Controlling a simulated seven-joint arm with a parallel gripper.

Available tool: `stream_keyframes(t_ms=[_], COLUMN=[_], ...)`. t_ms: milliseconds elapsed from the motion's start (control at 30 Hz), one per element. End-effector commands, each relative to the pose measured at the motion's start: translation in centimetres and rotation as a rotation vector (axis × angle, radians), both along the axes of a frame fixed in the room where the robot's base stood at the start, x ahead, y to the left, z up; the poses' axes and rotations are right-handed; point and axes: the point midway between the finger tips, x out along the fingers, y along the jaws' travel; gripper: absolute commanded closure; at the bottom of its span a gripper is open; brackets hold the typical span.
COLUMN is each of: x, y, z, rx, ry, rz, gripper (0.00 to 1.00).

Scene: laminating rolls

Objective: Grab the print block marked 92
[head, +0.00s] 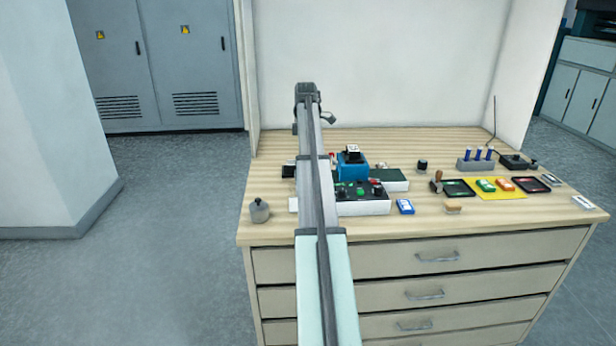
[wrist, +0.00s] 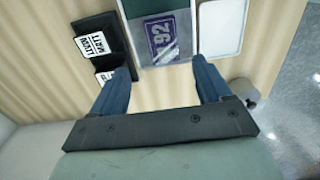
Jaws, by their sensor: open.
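The print block marked 92 (wrist: 162,39) shows in the wrist view as a purple piece with a pale outlined number. It lies in a grey, pale-edged holder or tray (wrist: 150,75), beside a dark green surface. My gripper (wrist: 163,68) is open and empty, its two blue fingers apart on either side below the block in the picture, not touching it as far as I can see. In the head view my gripper (head: 320,116) is high over the bench at the end of my arm. I cannot make out the 92 block there; my arm covers part of that area.
In the wrist view a black tray (wrist: 126,52) with white lettered blocks is left of the block, and a white tray (wrist: 222,28) is right. In the head view a control box (head: 362,207), blue stand (head: 351,171) and grey weight (head: 259,210) stand on the bench (head: 290,145).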

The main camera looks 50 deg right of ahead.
Motion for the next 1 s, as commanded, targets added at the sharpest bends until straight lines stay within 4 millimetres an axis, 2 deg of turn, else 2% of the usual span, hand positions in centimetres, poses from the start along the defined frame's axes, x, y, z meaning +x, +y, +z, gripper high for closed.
stream_keyframes(t_ms=[100, 367, 700, 1000], x=[-0.1, -0.3, -0.9, -0.9], y=[0.0, 0.0, 0.0, -0.1], z=[-1.7, -3.0, -7.0, -7.5], rx=[0.0, 0.0, -0.001, -0.001], ry=[0.0, 0.0, -0.001, -0.001], rz=[0.0, -0.001, 0.001, 0.001], gripper=[0.22, 0.22, 0.22, 0.23])
